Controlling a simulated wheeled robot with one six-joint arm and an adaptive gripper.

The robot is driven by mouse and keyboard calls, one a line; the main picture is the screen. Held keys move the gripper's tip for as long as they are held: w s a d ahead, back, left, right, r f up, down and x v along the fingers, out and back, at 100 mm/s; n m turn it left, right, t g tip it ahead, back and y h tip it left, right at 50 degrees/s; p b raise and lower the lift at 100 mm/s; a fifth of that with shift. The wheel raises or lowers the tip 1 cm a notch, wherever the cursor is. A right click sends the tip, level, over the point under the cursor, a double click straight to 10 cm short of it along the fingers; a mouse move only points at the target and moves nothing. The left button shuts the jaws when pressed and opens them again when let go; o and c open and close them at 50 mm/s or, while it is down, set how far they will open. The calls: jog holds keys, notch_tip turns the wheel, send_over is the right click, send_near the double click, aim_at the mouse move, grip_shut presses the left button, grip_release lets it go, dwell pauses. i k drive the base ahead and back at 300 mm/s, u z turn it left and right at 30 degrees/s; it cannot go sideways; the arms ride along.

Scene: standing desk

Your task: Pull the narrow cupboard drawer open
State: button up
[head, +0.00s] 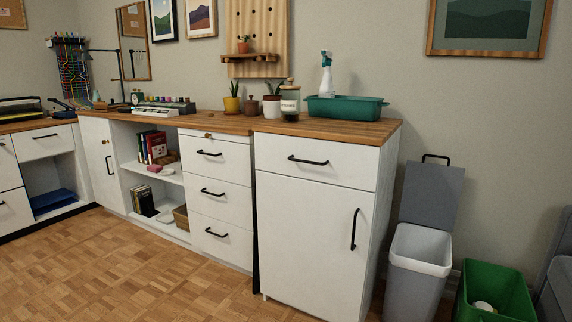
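A white cupboard (310,235) stands at the right end of the wooden counter, with one drawer (350,163) above a tall door. The drawer front looks flush with the cupboard, so the drawer appears shut. It has a black horizontal bar handle (308,160). The door below has a black upright handle (354,229) near its right edge and looks shut. My gripper is not in view.
A drawer stack (215,215) stands left of the cupboard. A grey bin (417,270) with its lid raised and a green bin (495,295) stand to the right. A teal tray (345,109) sits on the counter above. The parquet floor (150,270) in front is clear.

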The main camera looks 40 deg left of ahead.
aim_at(348, 164)
jog(key=u, duration=0.6)
jog(key=k, duration=0.4)
jog(key=u, duration=0.65)
jog(key=i, duration=0.45)
jog(key=k, duration=0.25)
jog(key=z, duration=0.7)
jog(key=i, duration=0.45)
jog(key=u, duration=0.85)
